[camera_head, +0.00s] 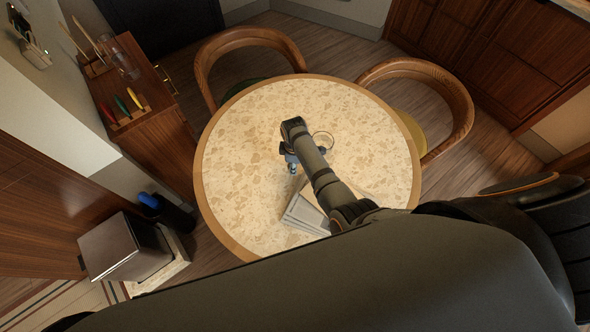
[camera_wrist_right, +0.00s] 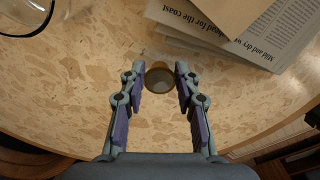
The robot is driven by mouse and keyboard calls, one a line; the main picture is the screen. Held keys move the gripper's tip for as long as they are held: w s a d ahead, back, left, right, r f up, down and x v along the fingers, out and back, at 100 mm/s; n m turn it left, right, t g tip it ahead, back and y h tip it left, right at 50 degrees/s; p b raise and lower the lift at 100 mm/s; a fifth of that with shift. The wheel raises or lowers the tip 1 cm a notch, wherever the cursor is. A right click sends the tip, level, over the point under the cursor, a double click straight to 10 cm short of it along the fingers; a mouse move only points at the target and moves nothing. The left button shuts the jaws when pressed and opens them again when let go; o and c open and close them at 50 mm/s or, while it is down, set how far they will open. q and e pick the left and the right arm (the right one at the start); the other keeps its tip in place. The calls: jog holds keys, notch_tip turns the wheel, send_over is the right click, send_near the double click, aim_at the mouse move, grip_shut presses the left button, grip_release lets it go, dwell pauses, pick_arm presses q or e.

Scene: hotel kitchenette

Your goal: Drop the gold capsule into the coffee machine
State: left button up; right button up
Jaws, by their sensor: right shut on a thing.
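My right gripper (camera_head: 290,163) is over the round table in the head view, its arm reaching in from the lower right. In the right wrist view its fingers (camera_wrist_right: 158,76) are closed on the gold capsule (camera_wrist_right: 159,78), a small round brownish-gold disc between the fingertips. The capsule cannot be made out in the head view. A boxy dark and silver appliance (camera_head: 112,247) stands at the lower left of the head view; I cannot tell for sure that it is the coffee machine. My left gripper is not in view.
The round speckled table (camera_head: 245,135) holds newspapers (camera_head: 303,212) and a clear glass (camera_head: 323,140); the glass also shows at the wrist view's upper left (camera_wrist_right: 28,14). Two wooden chairs (camera_head: 250,40) (camera_head: 435,80) stand behind. A wooden cabinet (camera_head: 150,105) bears colored-handled utensils.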

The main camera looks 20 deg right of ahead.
notch_tip(320, 180, down, 3)
jog(key=shift+b, duration=0.8)
jog(key=shift+d+r, duration=0.1)
jog(key=shift+r, duration=0.1)
jog(key=shift+f, duration=0.15)
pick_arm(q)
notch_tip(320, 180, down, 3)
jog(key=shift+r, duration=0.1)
pick_arm(e)
jog(key=o, duration=0.7)
